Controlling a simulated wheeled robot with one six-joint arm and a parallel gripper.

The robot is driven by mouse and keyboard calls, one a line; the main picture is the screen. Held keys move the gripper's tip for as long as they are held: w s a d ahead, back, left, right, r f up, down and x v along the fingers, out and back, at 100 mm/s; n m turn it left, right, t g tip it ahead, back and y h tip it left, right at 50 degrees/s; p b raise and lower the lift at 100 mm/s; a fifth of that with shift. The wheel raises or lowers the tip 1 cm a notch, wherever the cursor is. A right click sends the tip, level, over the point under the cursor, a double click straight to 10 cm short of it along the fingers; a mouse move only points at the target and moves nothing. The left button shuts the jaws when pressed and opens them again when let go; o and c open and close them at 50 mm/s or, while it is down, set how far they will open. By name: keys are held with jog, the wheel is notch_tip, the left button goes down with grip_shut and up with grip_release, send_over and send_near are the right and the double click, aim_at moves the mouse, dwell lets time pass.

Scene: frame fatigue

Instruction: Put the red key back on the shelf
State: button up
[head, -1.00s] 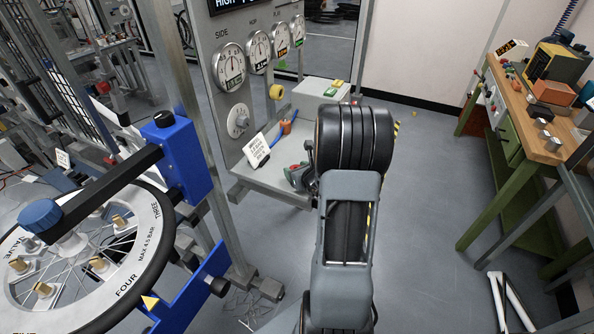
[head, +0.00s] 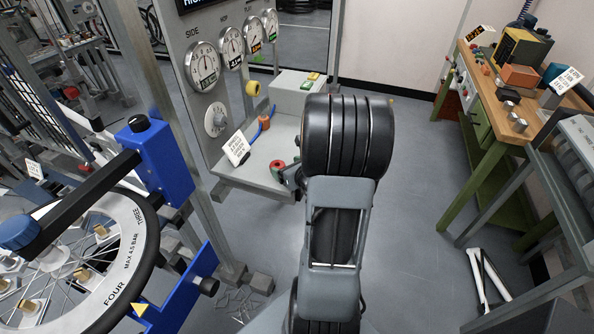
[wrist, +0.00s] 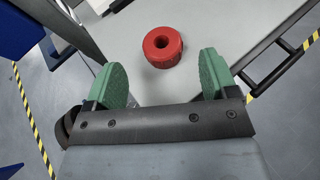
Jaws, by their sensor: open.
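A round red piece with a dark hole in its middle, the only thing I see that fits the red key (wrist: 162,47), rests on a pale grey shelf (wrist: 225,25). In the head view the red key (head: 277,167) shows at the front right part of the shelf (head: 255,172) below the gauges. My gripper (wrist: 162,73) has green finger pads spread wide apart with nothing between them. The red key lies just beyond the fingertips, roughly centred between them and not touched. In the head view my arm hides most of my gripper.
A spoked wheel (head: 70,265) in a blue clamp is at left. A wooden workbench (head: 505,110) is at right, with open floor between.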

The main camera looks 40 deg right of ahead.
jog(key=shift+d+b+v, duration=0.25)
jog(key=shift+b+v, duration=0.8)
jog(key=shift+v, duration=1.6)
jog(key=a+r+n+g+y, duration=0.2)
jog(key=a+n+g+y, duration=0.4)
jog(key=a+n, duration=1.2)
jog(key=s+a+r+n+g+h, duration=0.1)
jog(key=s+a+n+g+h, duration=0.1)
jog(key=n, duration=0.7)
jog(key=s+a+r+n+g+h, duration=0.1)
jog(key=s+n, duration=0.3)
jog(key=n, duration=0.6)
jog(key=shift+s+a+g+h, duration=0.4)
jog(key=shift+a+g+h, duration=0.1)
jog(key=shift+a+h, duration=0.35)
jog(key=shift+r, duration=0.2)
notch_tip(320, 180, up, 4)
jog(key=p, duration=0.3)
jog(key=shift+p, duration=0.3)
